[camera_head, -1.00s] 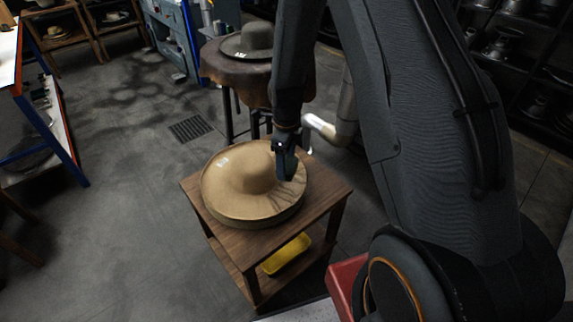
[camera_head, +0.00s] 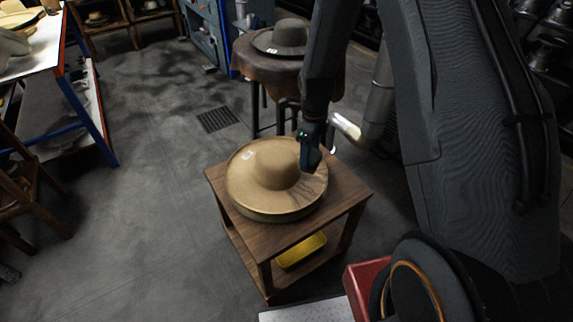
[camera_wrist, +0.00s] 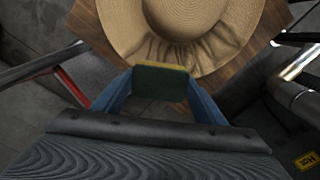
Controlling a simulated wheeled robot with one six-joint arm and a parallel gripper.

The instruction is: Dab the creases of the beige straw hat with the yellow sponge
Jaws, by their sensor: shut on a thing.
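The beige straw hat (camera_head: 275,165) lies brim-down on the small wooden side table, with a white tag on its brim at the far left. Creases show on its right brim in the head view and on the near brim of the hat (camera_wrist: 183,45) in the wrist view. My gripper (camera_wrist: 160,84) is shut on the yellow sponge (camera_wrist: 162,67), whose dark green face points to the wrist camera. In the head view my gripper (camera_head: 311,160) is over the right side of the hat; the sponge is hidden there. I cannot tell whether the sponge touches the brim.
The wooden table (camera_head: 262,245) has a yellow tray (camera_head: 301,250) on its lower shelf. A grey hat (camera_head: 285,38) lies on a leather-covered stand (camera_head: 255,65) behind. A metal pipe (camera_head: 375,110) is close right of my gripper. Open floor is on the left.

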